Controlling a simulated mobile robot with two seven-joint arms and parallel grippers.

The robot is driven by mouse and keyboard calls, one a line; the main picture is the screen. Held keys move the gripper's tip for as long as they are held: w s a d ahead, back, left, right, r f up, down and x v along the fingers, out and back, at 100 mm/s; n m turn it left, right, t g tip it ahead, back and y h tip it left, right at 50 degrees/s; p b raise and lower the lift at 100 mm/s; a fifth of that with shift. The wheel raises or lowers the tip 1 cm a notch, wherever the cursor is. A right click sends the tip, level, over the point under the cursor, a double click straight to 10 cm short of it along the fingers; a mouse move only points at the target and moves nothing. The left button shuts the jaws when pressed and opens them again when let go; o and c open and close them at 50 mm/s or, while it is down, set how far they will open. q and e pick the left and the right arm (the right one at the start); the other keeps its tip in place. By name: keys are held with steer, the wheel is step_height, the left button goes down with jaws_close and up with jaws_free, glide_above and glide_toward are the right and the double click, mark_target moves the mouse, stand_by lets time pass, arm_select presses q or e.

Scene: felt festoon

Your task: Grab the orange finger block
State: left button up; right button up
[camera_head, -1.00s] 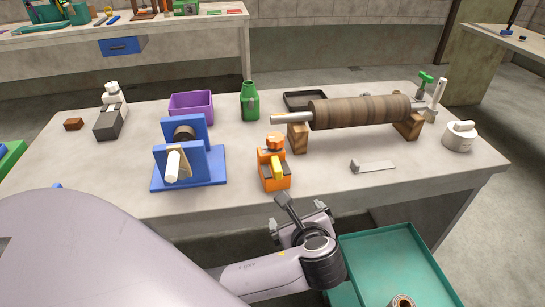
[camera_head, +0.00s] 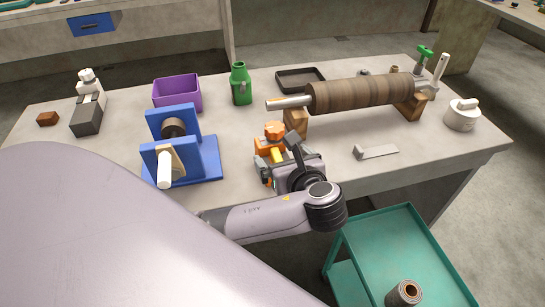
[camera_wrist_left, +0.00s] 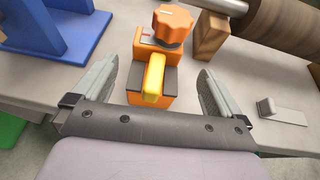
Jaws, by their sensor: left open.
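The orange finger block (camera_head: 268,148) stands on the workbench (camera_head: 235,140), with an orange knob on top and a yellow part on its near side. In the head view my left gripper (camera_head: 272,172) is in front of it and hides its lower part. In the left wrist view the orange finger block (camera_wrist_left: 152,72) sits between the two spread fingers of my left gripper (camera_wrist_left: 158,88). Gaps show on both sides. The gripper is open and empty. My right gripper is not in view.
A blue stand (camera_head: 207,160) is left of the block. A wooden roller (camera_head: 360,92) on wooden supports lies behind and right. A grey metal bracket (camera_head: 377,152) lies to the right. A purple bin (camera_head: 178,95) and a green bottle (camera_head: 240,85) stand behind. A teal cart (camera_head: 372,245) is below the bench.

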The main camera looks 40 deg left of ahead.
mark_target(275, 148)
arm_select(q)
steer(key=x, duration=0.4)
steer(key=shift+a, duration=0.35)
steer(key=c, duration=1.3)
steer(key=shift+c, duration=0.2)
steer(key=shift+w+r, duration=0.1)
steer(key=shift+r, duration=0.05)
